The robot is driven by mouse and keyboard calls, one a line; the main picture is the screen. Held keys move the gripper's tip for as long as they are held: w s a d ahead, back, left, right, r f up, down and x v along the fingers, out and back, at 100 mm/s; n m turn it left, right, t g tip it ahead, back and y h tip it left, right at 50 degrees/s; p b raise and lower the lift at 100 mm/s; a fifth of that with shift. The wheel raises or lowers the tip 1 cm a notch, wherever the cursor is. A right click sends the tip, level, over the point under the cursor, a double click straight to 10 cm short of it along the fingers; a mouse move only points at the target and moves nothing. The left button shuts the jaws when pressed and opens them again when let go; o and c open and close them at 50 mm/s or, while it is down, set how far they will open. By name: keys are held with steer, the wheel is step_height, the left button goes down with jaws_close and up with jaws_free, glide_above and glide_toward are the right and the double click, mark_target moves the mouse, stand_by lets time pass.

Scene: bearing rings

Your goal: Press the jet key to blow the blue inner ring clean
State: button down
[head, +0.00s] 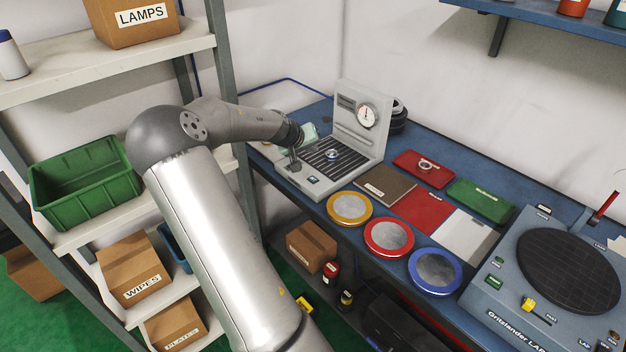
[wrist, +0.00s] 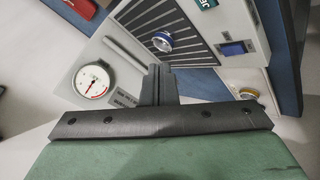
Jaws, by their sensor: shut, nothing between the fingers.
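The blue inner ring (head: 332,154) lies on the dark slatted grille of the grey cleaning station (head: 350,124). It also shows on the grille in the wrist view (wrist: 163,41), just beyond my fingertips. My gripper (wrist: 157,70) is shut with nothing between its fingers. In the head view my gripper (head: 295,165) is over the left side of the station, left of the ring and apart from it. A small blue key (wrist: 237,47) sits on the station's pale front panel, right of my fingers in the wrist view. The key also shows small at the front in the head view (head: 313,180).
A dial gauge (head: 365,116) stands on the station's back wall. Yellow (head: 349,208), red (head: 389,237) and blue (head: 435,271) rimmed round dishes line the bench front. A red tray (head: 424,168) holds another ring. A lapping machine (head: 550,285) fills the right end. Shelving stands left.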

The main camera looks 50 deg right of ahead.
mark_target(311, 181)
steer(key=shift+f, duration=0.15)
steer(key=shift+f+b, duration=2.5)
steer(key=shift+f, duration=1.8)
steer(key=shift+f+b, duration=0.4)
steer(key=shift+b, duration=0.05)
steer(key=shift+f+b, duration=0.35)
steer(key=shift+r, duration=0.15)
steer(key=shift+r+p, duration=0.35)
steer(key=shift+r, duration=0.25)
steer(key=shift+r, duration=0.15)
